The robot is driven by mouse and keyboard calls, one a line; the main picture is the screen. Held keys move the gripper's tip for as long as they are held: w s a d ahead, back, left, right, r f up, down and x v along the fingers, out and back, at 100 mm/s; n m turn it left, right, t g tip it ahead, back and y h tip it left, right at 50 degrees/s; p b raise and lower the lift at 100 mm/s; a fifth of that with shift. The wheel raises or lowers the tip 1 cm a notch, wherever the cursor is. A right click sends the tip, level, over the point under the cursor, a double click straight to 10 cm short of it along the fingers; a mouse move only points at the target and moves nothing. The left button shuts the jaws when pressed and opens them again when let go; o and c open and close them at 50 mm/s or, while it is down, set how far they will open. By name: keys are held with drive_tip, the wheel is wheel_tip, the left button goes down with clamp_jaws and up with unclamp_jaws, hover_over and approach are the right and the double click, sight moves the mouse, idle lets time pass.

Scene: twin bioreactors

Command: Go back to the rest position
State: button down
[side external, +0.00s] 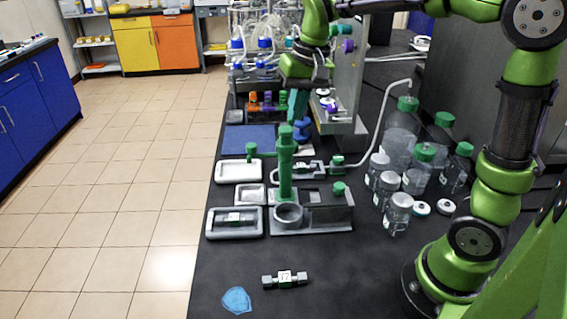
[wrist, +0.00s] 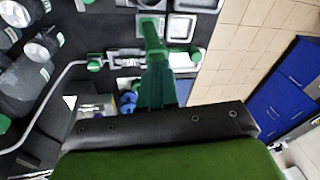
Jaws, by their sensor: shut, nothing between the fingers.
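My gripper (side external: 296,108) hangs from the green arm in the side external view, pointing down over the far part of the black bench. Its teal fingers look closed together with nothing between them. A green upright column (side external: 285,165) stands on a grey fixture nearer the camera than my gripper. In the wrist view the column (wrist: 152,38) appears just beyond the fingertips; I cannot tell the exact gap.
Clear bottles with green caps (side external: 400,135) stand on the right of the bench. A grey upright stand (side external: 346,85) is close beside my gripper. Glassware with blue caps (side external: 264,43) is behind. A small labelled connector (side external: 285,279) and a blue piece (side external: 236,300) lie in front, with free bench around.

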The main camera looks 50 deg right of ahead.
drive_tip(key=s+a+n+t, duration=0.1)
drive_tip(key=s+a+t, duration=0.1)
drive_tip(key=s, duration=0.5)
drive_tip(key=s+a+f+n+t+y, duration=0.1)
drive_tip(key=s+a+t, duration=0.1)
drive_tip(key=s, duration=0.6)
drive_tip(key=shift+f+t, duration=0.25)
drive_tip(key=shift+t, duration=0.15)
drive_tip(key=shift+a, duration=0.1)
idle(0.6)
